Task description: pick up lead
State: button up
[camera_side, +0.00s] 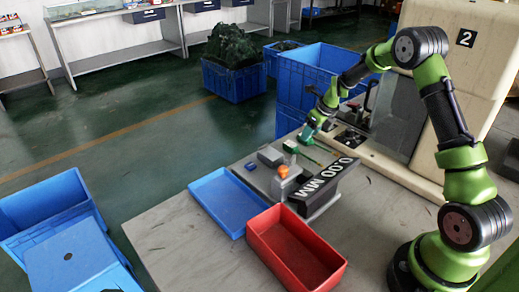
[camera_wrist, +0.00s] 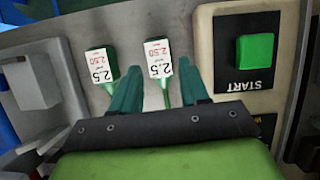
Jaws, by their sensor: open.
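Two green leads with white labels reading 2.5 show in the wrist view, a left lead (camera_wrist: 103,65) and a right lead (camera_wrist: 159,60). My gripper (camera_wrist: 160,70) is open, with its teal fingers pointing at them. The right lead's head lies in the gap between the fingertips, and its thin green cable runs back between the fingers. The left lead is just outside the left finger. In the side view my gripper (camera_side: 305,134) is low over the fixture, close to a green lead (camera_side: 291,147). Contact cannot be told.
A green START button (camera_wrist: 255,49) is right of the leads. A grey block (camera_wrist: 30,85) is at left. In the side view, an orange-topped part (camera_side: 283,172) and a 0.00 MM display (camera_side: 335,180) are near. A blue tray (camera_side: 228,203) and a red bin (camera_side: 292,250) stand in front.

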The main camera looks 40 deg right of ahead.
jog(key=shift+x, duration=1.15)
jog(key=c, duration=0.7)
jog(key=shift+r, duration=0.1)
jog(key=shift+c, duration=0.2)
